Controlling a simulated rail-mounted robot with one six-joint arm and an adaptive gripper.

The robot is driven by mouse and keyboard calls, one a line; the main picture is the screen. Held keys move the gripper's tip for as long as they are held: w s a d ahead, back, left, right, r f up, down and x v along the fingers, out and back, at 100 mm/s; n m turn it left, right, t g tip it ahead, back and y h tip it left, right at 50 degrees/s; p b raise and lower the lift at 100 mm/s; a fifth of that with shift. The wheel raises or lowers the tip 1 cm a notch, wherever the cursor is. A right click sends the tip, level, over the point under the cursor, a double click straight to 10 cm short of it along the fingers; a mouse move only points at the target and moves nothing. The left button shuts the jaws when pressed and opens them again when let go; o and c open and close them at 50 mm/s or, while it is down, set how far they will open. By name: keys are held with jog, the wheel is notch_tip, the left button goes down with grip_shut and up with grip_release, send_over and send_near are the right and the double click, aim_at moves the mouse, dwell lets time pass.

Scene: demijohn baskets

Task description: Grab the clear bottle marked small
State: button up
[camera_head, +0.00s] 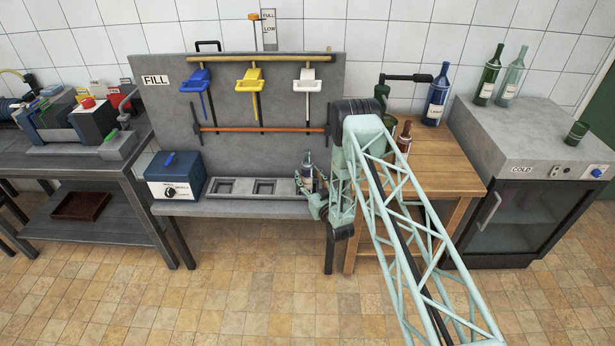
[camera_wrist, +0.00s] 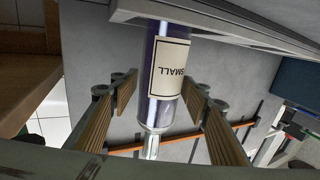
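The bottle marked SMALL (camera_wrist: 172,72) shows upside down in the wrist view, with a cream label, clear glass and a dark purplish part beside the label. In the head view a small dark-looking bottle (camera_head: 307,165) stands at the right end of the grey FILL bench's ledge. My gripper (camera_head: 313,188) is at that bottle, partly overlapping it in the picture. In the wrist view my gripper's ribbed fingers (camera_wrist: 160,92) are open on both sides of the bottle, with a visible gap on the left. The right finger is close to it; contact is not clear.
The FILL bench (camera_head: 240,208) has two empty recesses and a blue box (camera_head: 174,176) at left. A wooden table (camera_head: 455,160) with a brown bottle (camera_head: 404,137) and a blue bottle (camera_head: 437,95) stands at right, beside the COLD cabinet (camera_head: 520,140). The floor in front is clear.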

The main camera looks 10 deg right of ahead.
aim_at(309, 158)
jog(key=c, duration=1.1)
jog(key=shift+r, duration=0.35)
jog(key=shift+r+p, duration=0.8)
jog(key=shift+r, duration=3.55)
jog(key=shift+r, duration=0.35)
